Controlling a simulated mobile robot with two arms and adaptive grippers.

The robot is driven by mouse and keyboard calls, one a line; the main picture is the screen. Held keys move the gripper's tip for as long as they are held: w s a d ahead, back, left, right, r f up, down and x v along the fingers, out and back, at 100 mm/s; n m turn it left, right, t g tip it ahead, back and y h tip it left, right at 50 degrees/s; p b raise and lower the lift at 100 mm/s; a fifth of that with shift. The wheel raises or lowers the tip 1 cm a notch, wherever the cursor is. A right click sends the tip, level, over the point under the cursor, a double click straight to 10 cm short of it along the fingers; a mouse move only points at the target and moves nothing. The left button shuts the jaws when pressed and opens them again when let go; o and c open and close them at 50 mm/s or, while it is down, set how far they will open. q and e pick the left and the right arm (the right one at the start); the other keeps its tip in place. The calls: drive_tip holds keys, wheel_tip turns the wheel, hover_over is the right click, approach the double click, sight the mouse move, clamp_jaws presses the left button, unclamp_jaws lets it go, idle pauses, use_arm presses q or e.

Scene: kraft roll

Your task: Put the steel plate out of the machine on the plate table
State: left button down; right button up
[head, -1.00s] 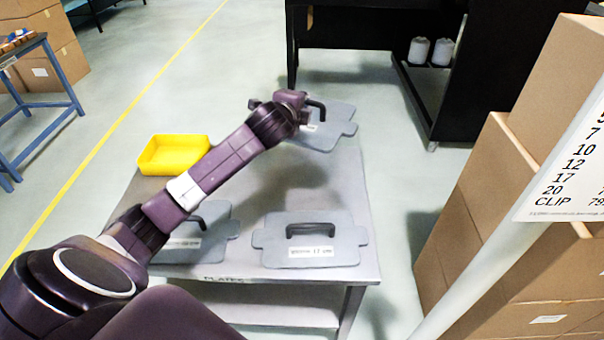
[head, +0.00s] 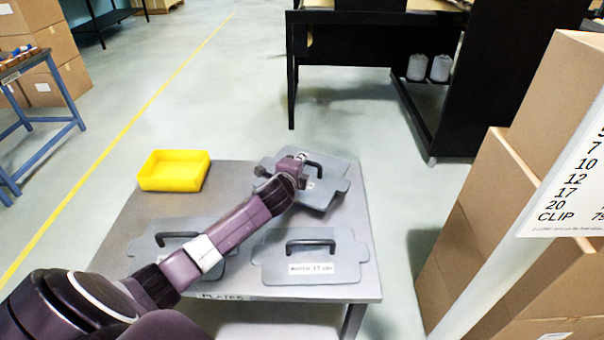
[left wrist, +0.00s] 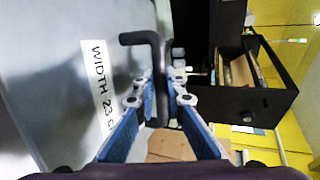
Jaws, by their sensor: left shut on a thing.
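The steel plate (head: 328,194) is grey with a black handle, at the back right of the plate table (head: 120,240) in the head view. My left gripper (head: 296,167) is shut on its handle. I cannot tell whether the plate touches the table top or hangs just above it. In the left wrist view, the fingers (left wrist: 160,88) are on either side of the black handle (left wrist: 140,38), and the plate's label (left wrist: 98,80) reads WIDTH 23. My right gripper is not in view.
Another plate (head: 345,260), labelled 17 cm, lies at the table's front right. A further plate (head: 175,230) lies front left, partly behind my arm. A yellow bin (head: 173,172) stands at the back left. Cartons (head: 480,215) and a pole stand to the right. A black machine (head: 350,50) stands behind.

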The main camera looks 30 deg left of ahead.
use_arm(q)
drive_tip(key=shift+w+f, duration=0.1)
drive_tip(key=shift+f, duration=1.8)
drive_tip(key=c, duration=2.3)
unclamp_jaws()
drive_tip(key=shift+f, duration=0.2)
drive_tip(key=o, duration=0.3)
drive_tip(key=shift+s, duration=0.2)
